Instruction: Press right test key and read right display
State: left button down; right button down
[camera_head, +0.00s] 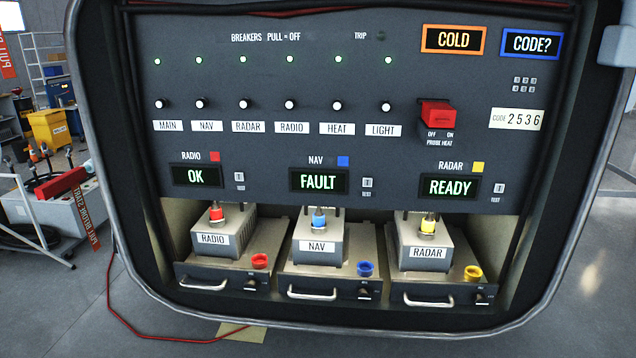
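The right test key (499,188) is a small light key marked T, with TEST below it, on the dark panel (420,120). The right display (449,187) is left of that key, under the RADAR label and a yellow square, and reads READY in green. The middle NAV display (319,180) reads FAULT, with its test key (367,183) to the right. The left RADIO display (195,175) reads OK, with its test key (239,177) beside it. Neither of my grippers shows in the head view.
Below are the RADIO (213,240), NAV (317,246) and RADAR (428,253) boxes on trays with handles. A red guarded switch (436,113), a COLD sign (454,40), a CODE? sign (532,44) and a 2536 code plate (517,119) are above. Space before the panel looks clear.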

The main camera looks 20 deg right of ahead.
aim_at(498, 188)
jog(key=z, duration=1.7)
